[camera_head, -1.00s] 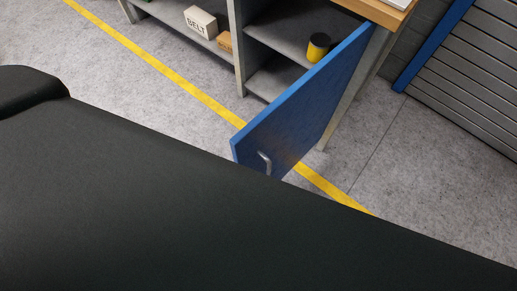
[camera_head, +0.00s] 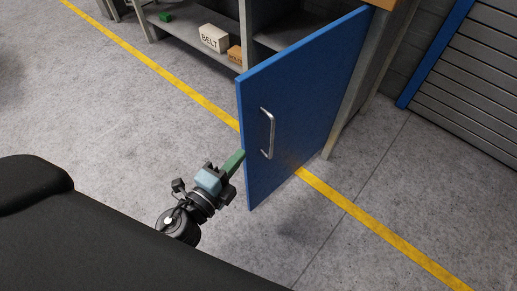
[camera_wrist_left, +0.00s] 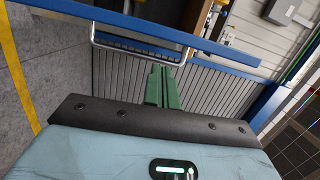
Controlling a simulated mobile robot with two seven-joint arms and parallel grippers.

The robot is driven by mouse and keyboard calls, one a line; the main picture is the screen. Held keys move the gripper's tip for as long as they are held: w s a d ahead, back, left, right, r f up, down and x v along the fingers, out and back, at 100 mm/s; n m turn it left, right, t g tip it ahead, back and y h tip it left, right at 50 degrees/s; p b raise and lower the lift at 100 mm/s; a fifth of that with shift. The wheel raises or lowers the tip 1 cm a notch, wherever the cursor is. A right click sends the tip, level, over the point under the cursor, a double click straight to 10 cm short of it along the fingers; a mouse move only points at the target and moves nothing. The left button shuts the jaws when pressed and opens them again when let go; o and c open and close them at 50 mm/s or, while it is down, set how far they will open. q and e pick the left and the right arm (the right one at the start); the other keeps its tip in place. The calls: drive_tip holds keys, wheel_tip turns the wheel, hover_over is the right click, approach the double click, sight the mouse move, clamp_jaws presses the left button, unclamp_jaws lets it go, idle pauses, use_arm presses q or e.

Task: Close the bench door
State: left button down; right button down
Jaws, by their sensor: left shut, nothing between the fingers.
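The blue bench door (camera_head: 300,115) stands partly open, hinged at its right side on the bench. Its silver handle (camera_head: 268,133) is on the outer face near the free edge. My left gripper (camera_head: 240,157) is shut and empty, its green fingertips beside the door's free edge, lower than the handle's middle. I cannot tell if they touch the door. In the left wrist view, the shut green fingers (camera_wrist_left: 164,84) point toward the handle (camera_wrist_left: 135,50) and the blue door (camera_wrist_left: 150,25), seen edge-on. My right gripper is not in view.
The grey bench frame (camera_head: 246,30) holds a BELT box (camera_head: 213,38), an orange-brown box (camera_head: 235,54) and a green item (camera_head: 165,17) on its left shelf. A slatted shutter (camera_head: 470,75) stands at right. The grey floor with its yellow line (camera_head: 190,93) is clear around the door.

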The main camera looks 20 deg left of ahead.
sight(260, 130)
use_arm(q)
drive_tip(key=shift+w+d+r+p, duration=0.15)
drive_tip(key=shift+w+d, duration=0.2)
drive_tip(key=shift+w, duration=1.3)
drive_tip(key=shift+w+d+p, duration=0.2)
drive_tip(key=shift+w+d, duration=0.2)
drive_tip(key=shift+w, duration=1.25)
drive_tip(key=shift+w+d+r+p, duration=0.15)
drive_tip(key=shift+w+d, duration=0.2)
drive_tip(key=shift+w, duration=1.3)
drive_tip(key=shift+a+f+m, duration=0.1)
drive_tip(key=shift+m, duration=0.2)
